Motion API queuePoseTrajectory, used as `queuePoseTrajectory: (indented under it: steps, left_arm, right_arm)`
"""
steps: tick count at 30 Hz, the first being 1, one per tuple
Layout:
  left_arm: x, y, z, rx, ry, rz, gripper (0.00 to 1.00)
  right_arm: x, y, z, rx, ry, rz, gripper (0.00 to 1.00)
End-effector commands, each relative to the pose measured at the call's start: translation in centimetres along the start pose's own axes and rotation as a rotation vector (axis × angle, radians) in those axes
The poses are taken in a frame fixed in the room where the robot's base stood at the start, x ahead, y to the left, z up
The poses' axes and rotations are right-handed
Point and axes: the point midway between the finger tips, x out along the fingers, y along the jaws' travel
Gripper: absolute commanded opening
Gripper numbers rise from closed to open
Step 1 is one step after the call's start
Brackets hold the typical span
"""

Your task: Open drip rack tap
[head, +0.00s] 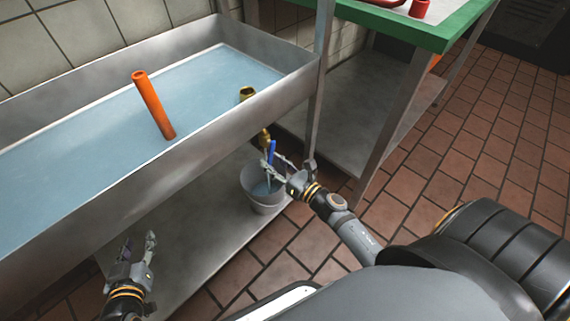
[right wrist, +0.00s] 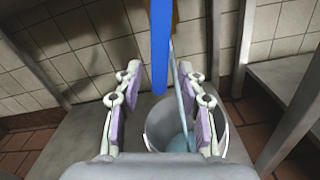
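The drip rack is a metal trough (head: 215,115) of pale blue liquid. Its brass tap (head: 265,138) is on the front wall near the right end. The tap's blue lever (head: 271,152) hangs down. In the right wrist view the lever (right wrist: 160,55) shows between the spread fingers of my right gripper (right wrist: 160,92), with gaps on both sides. In the head view my right gripper (head: 277,168) is at the lever's lower end, above the bucket. A pale blue streak (right wrist: 182,105), like running liquid, drops behind the lever into the bucket. My left gripper (head: 137,246) is open and empty at lower left.
A grey bucket (head: 263,203) with bluish liquid stands on the lower shelf (head: 190,225) under the tap. An orange pipe (head: 154,106) stands in the trough, and a brass fitting (head: 246,93) is at its inner front wall. A green-edged table (head: 405,32) stands at right.

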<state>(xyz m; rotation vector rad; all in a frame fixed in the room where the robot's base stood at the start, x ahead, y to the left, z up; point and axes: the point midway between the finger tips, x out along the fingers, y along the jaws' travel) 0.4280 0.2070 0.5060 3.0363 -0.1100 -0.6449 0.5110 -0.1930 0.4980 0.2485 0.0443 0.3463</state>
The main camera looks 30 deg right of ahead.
Motion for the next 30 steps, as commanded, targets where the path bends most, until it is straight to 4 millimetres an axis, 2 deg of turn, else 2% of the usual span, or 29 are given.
queuePoseTrajectory:
  steps: [6, 15, 21, 30]
  left_arm:
    - [0.0, 0.0, 0.0, 0.001, 0.000, 0.000, 0.40]
    - [0.0, 0.0, 0.0, 0.001, 0.000, 0.000, 0.40]
    - [0.0, 0.0, 0.0, 0.001, 0.000, 0.000, 0.40]
    - [0.0, 0.0, 0.0, 0.001, 0.000, 0.000, 0.40]
  right_arm:
    - [-4.7, 0.0, -0.2, -0.001, 0.007, 0.002, 0.40]
    - [-9.2, 0.1, -0.1, -0.001, 0.006, 0.003, 0.40]
    - [-10.4, 0.0, -0.1, 0.000, 0.003, 0.000, 0.40]
    - [-10.5, 0.0, 0.0, 0.000, 0.001, -0.001, 0.40]
